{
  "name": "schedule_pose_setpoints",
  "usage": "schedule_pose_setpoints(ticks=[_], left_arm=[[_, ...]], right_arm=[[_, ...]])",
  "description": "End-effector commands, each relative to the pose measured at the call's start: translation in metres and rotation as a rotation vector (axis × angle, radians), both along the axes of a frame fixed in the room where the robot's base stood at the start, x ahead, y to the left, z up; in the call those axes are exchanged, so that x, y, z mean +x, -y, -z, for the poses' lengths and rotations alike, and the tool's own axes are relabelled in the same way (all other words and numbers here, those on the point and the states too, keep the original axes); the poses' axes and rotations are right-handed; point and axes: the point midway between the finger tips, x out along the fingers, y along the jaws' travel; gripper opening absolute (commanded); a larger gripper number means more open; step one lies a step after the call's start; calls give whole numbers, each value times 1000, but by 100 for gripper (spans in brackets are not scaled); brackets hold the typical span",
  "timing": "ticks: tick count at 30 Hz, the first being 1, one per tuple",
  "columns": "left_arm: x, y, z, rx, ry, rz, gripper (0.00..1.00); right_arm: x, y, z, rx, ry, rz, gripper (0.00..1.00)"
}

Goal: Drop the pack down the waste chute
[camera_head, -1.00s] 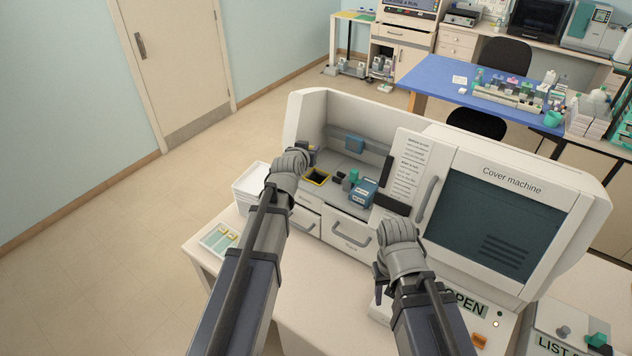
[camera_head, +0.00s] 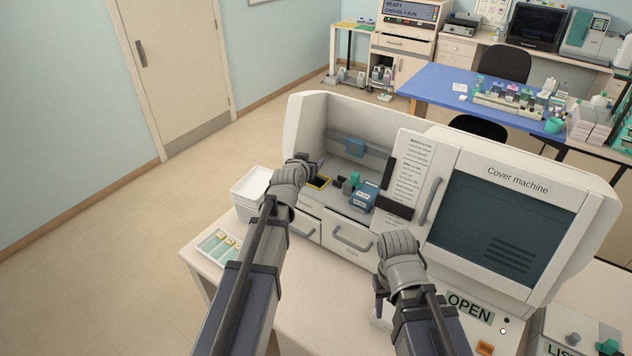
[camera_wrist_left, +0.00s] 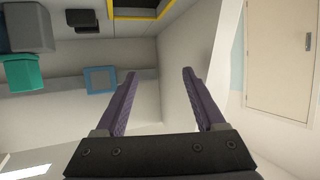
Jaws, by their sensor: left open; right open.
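The yellow-rimmed square opening (camera_head: 319,182), which looks like the waste chute, is in the machine's open bay. Part of its yellow rim (camera_wrist_left: 138,14) shows at the top of the left wrist view. My left gripper (camera_head: 318,163) is just above and behind the opening; in its wrist view the dark purple fingers (camera_wrist_left: 158,72) are spread with nothing between them. No pack is in my grippers' visible parts. A blue labelled box (camera_head: 364,196) stands to the right of the opening; I cannot tell if it is the pack. My right gripper (camera_head: 379,303) hangs low before the machine, mostly hidden.
A small blue square (camera_head: 355,147) is on the bay's back wall, also in the wrist view (camera_wrist_left: 100,80). Dark and green items (camera_head: 350,181) stand beside the opening. White trays (camera_head: 251,186) and a slide tray (camera_head: 217,246) lie left. The Cover machine door (camera_head: 500,215) is at right.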

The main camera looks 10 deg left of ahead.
Motion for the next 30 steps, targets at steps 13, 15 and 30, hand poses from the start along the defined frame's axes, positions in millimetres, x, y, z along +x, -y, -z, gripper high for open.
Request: schedule_pose_setpoints(ticks=[13,15,30], left_arm=[[-21,1,-10,0,0,0,71],[-32,1,-15,0,0,0,71],[-72,1,-30,0,0,0,71]], right_arm=[[0,0,-10,0,0,1,50],[0,0,-15,0,0,1,50],[0,0,-30,0,-1,-1,50]])
